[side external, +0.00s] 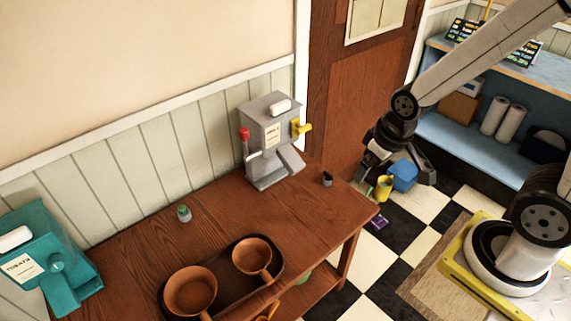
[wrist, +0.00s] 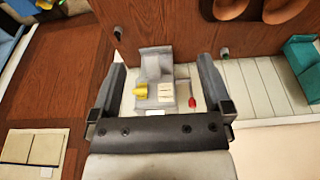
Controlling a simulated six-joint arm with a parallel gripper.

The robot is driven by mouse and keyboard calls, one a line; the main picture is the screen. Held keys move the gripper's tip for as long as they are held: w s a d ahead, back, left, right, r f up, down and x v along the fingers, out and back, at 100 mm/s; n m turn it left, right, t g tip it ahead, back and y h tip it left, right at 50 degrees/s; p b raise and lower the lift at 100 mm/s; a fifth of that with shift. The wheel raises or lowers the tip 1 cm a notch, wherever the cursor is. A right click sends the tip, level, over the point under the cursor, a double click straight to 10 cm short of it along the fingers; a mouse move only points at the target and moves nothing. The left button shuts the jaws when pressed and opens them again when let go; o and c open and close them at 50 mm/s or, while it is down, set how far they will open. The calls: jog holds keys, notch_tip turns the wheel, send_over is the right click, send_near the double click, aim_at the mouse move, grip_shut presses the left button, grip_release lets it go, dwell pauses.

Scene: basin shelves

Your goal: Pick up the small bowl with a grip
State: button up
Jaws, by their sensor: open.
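The small bowl (side external: 252,256) is orange-brown with a short handle. It sits at the right end of a dark tray (side external: 222,289) on the wooden table. A larger bowl (side external: 190,290) of the same colour sits in the tray to its left. In the wrist view, parts of two brown bowls show at the top edge, the right one (wrist: 283,8) cut off by the frame. My gripper (side external: 398,178) is open and empty in the air to the right of the table, well apart from the bowls. Its two fingers also show in the wrist view (wrist: 160,90).
A grey dispenser (side external: 270,140) with a red knob and yellow lever stands at the table's back right. A teal dispenser (side external: 50,258) stands at the left. A small green-topped jar (side external: 184,213) and a small dark item (side external: 327,179) stand on the table. Blue shelves (side external: 480,140) are at right.

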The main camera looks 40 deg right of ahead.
jog(key=w+a+f+m+y, duration=0.3)
jog(key=f+m, duration=0.3)
jog(key=f, duration=0.3)
jog(key=w+a+f+m+g+y, duration=0.1)
jog(key=w+a+f+m+y, duration=0.2)
jog(key=f, duration=0.7)
jog(key=w+a+f+m+g+y, duration=0.1)
jog(key=w+a+f+m+y, duration=0.3)
jog(key=f+m, duration=0.5)
jog(key=shift+a+f+y, duration=0.35)
jog(key=shift+a+y, duration=0.25)
jog(key=shift+y, duration=0.2)
jog(key=shift+a+f+y, duration=0.35)
jog(key=shift+a+y, duration=0.25)
jog(key=shift+y, duration=0.2)
jog(key=shift+w+f+m+t, duration=0.15)
jog(key=shift+f+m+t, duration=0.15)
jog(key=shift+f+m, duration=0.25)
jog(key=shift+a, duration=0.15)
jog(key=shift+x, duration=1.25)
